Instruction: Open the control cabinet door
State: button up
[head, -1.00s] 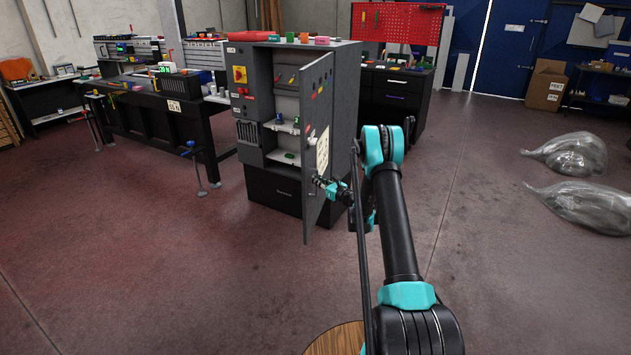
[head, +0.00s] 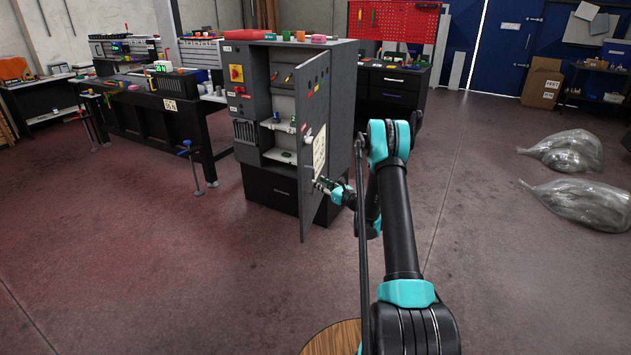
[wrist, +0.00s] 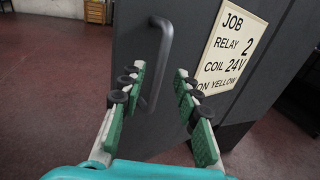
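The grey control cabinet (head: 345,95) stands mid-room, with its door (head: 309,205) swung well open toward me. The open front shows shelves and small parts inside. In the wrist view the door (wrist: 140,40) fills the middle, with a dark curved bar handle (wrist: 164,60) and a cream label reading "JOB RELAY 2 COIL 24V ON YELLOW" (wrist: 228,48). My gripper (head: 322,185) is at the door's outer face. In the wrist view my gripper (wrist: 160,85) has its green fingers apart, with the handle's lower part between them, nearer the left finger. Contact with the handle is unclear.
A black workbench (head: 140,115) with a clamp stand (head: 194,165) is left of the cabinet. A drawer unit (head: 394,90) stands behind it on the right. Clear plastic bags (head: 580,205) lie at far right. The floor (head: 170,270) in front is clear.

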jog(key=shift+v, duration=1.2)
jog(key=shift+r, duration=0.1)
jog(key=s+d+r+m+t+h, duration=0.2)
jog(key=d+r+m+h, duration=0.3)
jog(key=r+m, duration=0.5)
jog(key=s+d+r+m+t+h, duration=0.1)
jog(key=d+r+m+t+h, duration=0.3)
jog(key=r+m, duration=0.6)
jog(key=s+d+r+m+g+h, duration=0.3)
jog(key=s+d+m+g+h, duration=0.15)
jog(key=s+m, duration=0.2)
jog(key=s+a+f+m+g+y, duration=0.1)
jog(key=s+a+f+m+g, duration=0.2)
jog(key=s, duration=1.1)
jog(key=s+a+f+m+g, duration=0.3)
jog(key=s+f+m, duration=0.4)
jog(key=s, duration=0.7)
jog(key=s+a+f+m+g+y, duration=0.1)
jog(key=s+a+f+m+g, duration=0.2)
jog(key=s, duration=1.2)
notch_tip(320, 180, down, 2)
jog(key=m+g, duration=0.2)
jog(key=m, duration=0.2)
jog(key=shift+g+y, duration=0.35)
